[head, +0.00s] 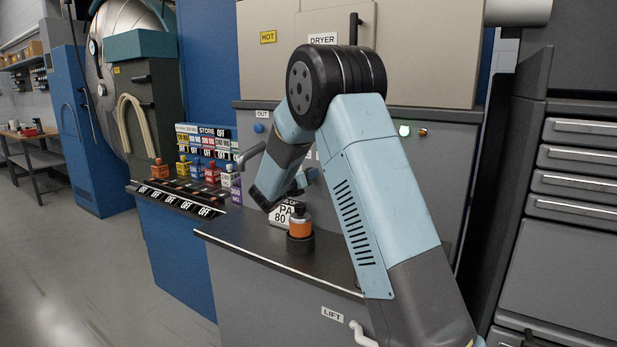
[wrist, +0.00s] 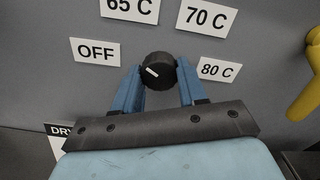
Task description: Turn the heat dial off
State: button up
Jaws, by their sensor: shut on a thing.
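The heat dial (wrist: 160,64) is a round black knob on the grey panel in the wrist view. Its white mark lies on the knob's left part and slants up and left, toward the OFF label (wrist: 96,52). My gripper (wrist: 158,80) has its two blue fingers on either side of the knob and is shut on it. Labels 65 C (wrist: 130,8), 70 C (wrist: 207,17) and 80 C (wrist: 219,70) stand around the dial. In the head view my arm hides the dial.
An orange-and-black container (head: 300,228) stands on the dark ledge (head: 262,240) below my arm, beside a white sign (head: 282,211). A yellow handle (wrist: 306,88) is right of the dial. Several coloured canisters (head: 211,172) stand at the left.

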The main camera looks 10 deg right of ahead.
jog(key=n, duration=0.6)
jog(key=shift+a, duration=0.15)
jog(key=shift+n, duration=0.3)
jog(key=o, duration=0.8)
jog(key=shift+o, duration=1.3)
jog(key=v, duration=1.3)
jog(key=shift+s+a, duration=0.25)
